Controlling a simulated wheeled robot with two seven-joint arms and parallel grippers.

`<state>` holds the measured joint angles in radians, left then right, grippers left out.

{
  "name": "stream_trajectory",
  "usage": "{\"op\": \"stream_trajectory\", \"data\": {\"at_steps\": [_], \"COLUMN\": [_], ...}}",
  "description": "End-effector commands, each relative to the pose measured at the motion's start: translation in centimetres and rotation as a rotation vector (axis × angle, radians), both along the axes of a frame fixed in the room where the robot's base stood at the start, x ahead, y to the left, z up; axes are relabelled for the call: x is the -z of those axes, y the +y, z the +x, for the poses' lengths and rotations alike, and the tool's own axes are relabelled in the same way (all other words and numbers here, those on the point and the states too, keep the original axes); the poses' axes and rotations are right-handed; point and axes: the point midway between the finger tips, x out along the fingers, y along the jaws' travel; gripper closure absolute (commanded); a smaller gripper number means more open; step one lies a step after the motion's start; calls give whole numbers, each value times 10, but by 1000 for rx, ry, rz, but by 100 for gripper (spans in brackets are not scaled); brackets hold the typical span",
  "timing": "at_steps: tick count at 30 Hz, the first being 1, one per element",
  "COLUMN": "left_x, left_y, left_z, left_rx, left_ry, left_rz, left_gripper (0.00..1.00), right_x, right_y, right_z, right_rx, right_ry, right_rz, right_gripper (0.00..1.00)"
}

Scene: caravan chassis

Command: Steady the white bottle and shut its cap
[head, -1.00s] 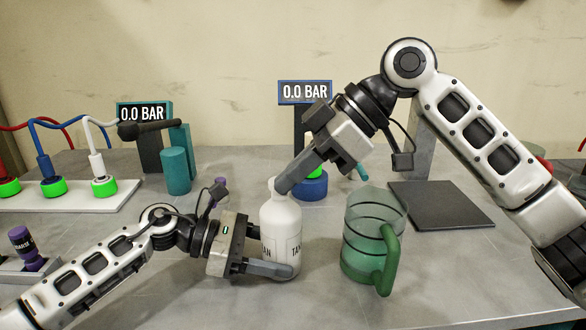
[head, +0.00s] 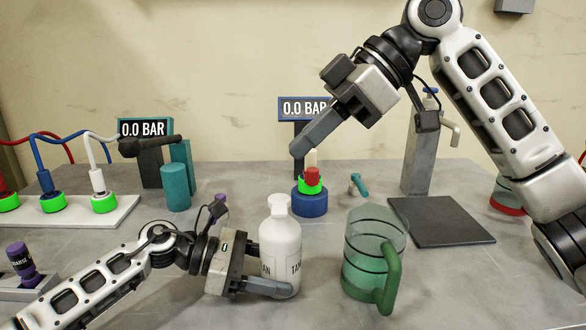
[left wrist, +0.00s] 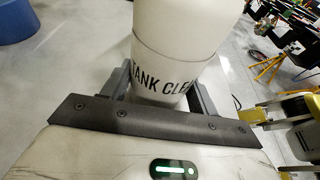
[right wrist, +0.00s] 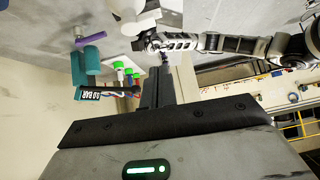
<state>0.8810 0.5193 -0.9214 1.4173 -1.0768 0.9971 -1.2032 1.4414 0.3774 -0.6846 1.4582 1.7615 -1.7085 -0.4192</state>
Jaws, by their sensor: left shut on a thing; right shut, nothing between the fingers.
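The white bottle (head: 281,238) stands upright on the grey table, with black lettering on its side. Its white cap (head: 278,204) sits on top and looks down flat on the neck. My left gripper (head: 268,287) is shut around the bottle's lower body. In the left wrist view the bottle (left wrist: 168,50) is between the two fingers, its lettering facing the camera. My right gripper (head: 299,150) is shut and empty, in the air above and behind the bottle, apart from it. In the right wrist view its fingers (right wrist: 158,75) are together.
A green jug (head: 372,255) stands just right of the bottle. Behind are a blue base with a green and red fitting (head: 310,200), a dark mat (head: 440,220) and a grey tap post (head: 418,160). Teal cylinders (head: 175,187) and a white plug board (head: 75,218) are at left.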

Motion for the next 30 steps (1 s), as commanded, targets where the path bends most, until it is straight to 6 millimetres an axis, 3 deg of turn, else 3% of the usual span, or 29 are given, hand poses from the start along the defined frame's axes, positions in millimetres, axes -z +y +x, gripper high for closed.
{"op": "stream_trajectory", "data": {"at_steps": [9,22,23,25,30], "left_x": [0,0,0,0,0], "left_y": [0,0,0,0,0], "left_z": [0,0,0,0,0], "left_rx": [0,0,0,0,0], "left_ry": [0,0,0,0,0], "left_rz": [0,0,0,0,0], "left_gripper": [53,53,35,16,15], "right_x": [-43,-50,-50,-50,-50], "right_y": [-42,-51,-51,-51,-51], "right_z": [0,0,0,0,0], "right_rx": [1,-1,-1,0,0], "right_ry": [-1,-1,-1,0,0], "right_rz": [1,0,0,0,0], "right_gripper": [100,100,100,100,100]}}
